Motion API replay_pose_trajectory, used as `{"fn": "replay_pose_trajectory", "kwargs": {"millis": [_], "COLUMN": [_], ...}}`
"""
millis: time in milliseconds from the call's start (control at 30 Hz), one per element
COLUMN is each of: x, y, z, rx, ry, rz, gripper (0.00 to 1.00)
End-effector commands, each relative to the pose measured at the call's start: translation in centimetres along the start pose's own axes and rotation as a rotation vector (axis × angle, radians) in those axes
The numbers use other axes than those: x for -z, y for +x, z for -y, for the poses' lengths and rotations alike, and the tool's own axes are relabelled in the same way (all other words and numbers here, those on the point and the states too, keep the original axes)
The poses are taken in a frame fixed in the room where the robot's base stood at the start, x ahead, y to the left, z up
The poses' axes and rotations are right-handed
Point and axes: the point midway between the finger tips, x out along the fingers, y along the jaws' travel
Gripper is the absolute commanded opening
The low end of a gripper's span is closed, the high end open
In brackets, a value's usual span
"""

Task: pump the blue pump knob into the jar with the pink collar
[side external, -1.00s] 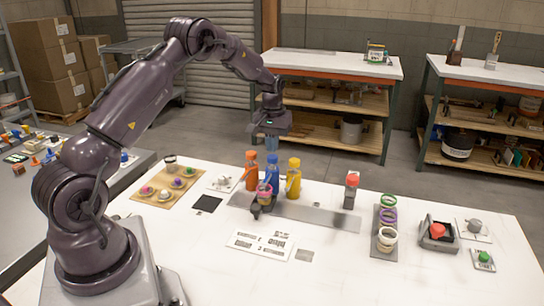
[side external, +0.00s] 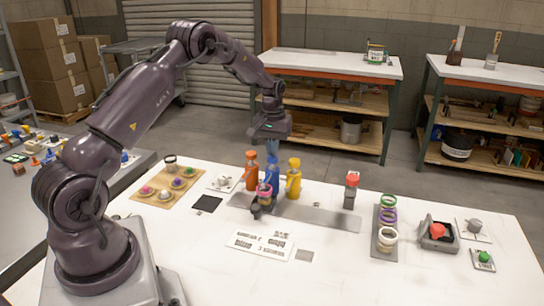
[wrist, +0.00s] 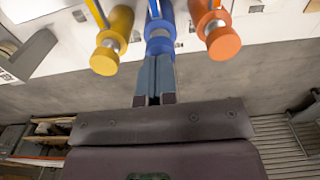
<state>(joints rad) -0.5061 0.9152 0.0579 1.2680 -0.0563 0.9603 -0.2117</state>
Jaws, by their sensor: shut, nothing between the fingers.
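The blue pump (side external: 271,172) stands between an orange one and a yellow one. Its blue knob (wrist: 160,44) shows in the wrist view straight ahead of my fingertips. My gripper (side external: 271,151) points down over the blue pump with its fingers shut and empty. In the wrist view the shut fingers (wrist: 154,62) overlap the near edge of the knob; whether they touch it I cannot tell. The jar with the pink collar (side external: 264,190) stands in front of the blue pump, close to its body. It is not clearly seen in the wrist view.
The orange pump (side external: 251,172) and yellow pump (side external: 293,178) stand close on either side. A wooden tray (side external: 146,192) with several coloured items lies left. A red-topped item (side external: 351,186) and a rack of rings (side external: 376,232) stand right.

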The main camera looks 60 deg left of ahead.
Motion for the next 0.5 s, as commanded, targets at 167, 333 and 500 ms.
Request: {"fn": "replay_pose_trajectory", "kwargs": {"millis": [167, 333, 500], "x": [0.0, 0.0, 0.0], "y": [0.7, 1.3, 1.9], "z": [0.0, 0.0, 0.0], "rx": [0.0, 0.0, 0.001], "ry": [0.0, 0.0, 0.0], "rz": [0.001, 0.0, 0.001], "gripper": [0.0, 0.0, 0.0]}}
